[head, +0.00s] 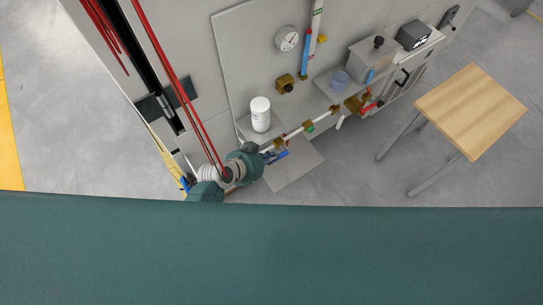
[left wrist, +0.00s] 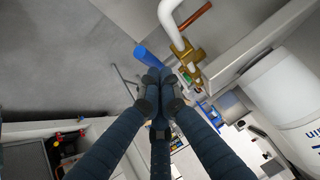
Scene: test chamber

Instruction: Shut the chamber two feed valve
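In the head view my left gripper (head: 268,157) is at the near end of a white pipe (head: 293,134) on the chamber panel, beside a blue lever handle (head: 281,157). In the left wrist view the blue lever (left wrist: 149,56) sticks out up and left from a brass valve (left wrist: 186,56) on the white pipe. My left gripper's fingers (left wrist: 162,76) are close together in front of the lever's lower part. They look shut; whether they touch the lever is hard to tell. No label shows which valve is chamber two's. My right gripper is not in view.
A white canister (head: 260,115) stands on a shelf by the pipe. A red-handled valve (head: 371,107) and a blue-handled vertical valve (head: 305,52) are further along. A gauge (head: 288,39) is on the panel. A wooden-topped table (head: 472,110) stands at right, with open floor around it.

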